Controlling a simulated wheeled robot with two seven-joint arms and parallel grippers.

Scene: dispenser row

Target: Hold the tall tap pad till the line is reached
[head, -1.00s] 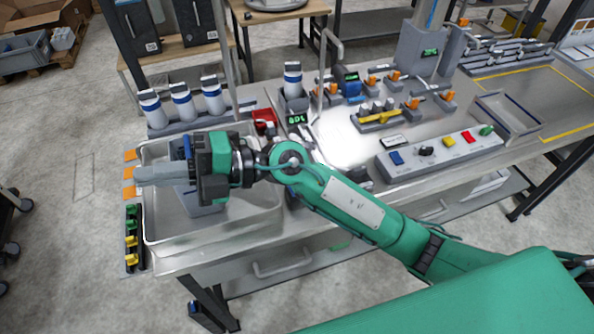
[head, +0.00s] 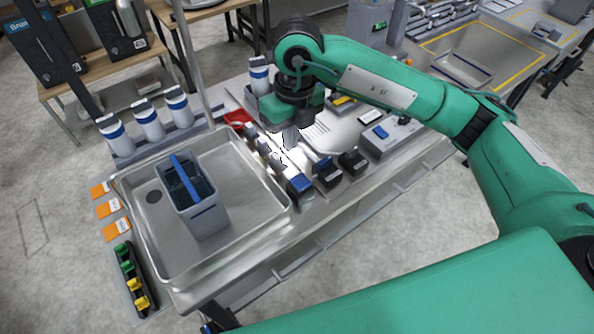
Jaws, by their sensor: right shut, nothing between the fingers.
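My right gripper (head: 291,137) is shut and empty. It points down above the bench, beside a row of small grey and white units. I cannot tell whether its tips touch one of them. A blue-topped block (head: 300,184) stands at the near end of this row. I cannot tell which piece is the tall tap pad; the arm and gripper hide part of the bench. A grey open container (head: 207,217) with a blue bar across its top stands in the metal basin (head: 257,219). No fill line or liquid level is readable. My left gripper is not in view.
Dark blocks (head: 327,174) stand right of the row. White bottles with blue bands (head: 148,124) line the basin's back. A red tray (head: 237,118) lies behind the row. Orange tags (head: 108,208) and a rack of green and yellow pieces (head: 131,275) lie left.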

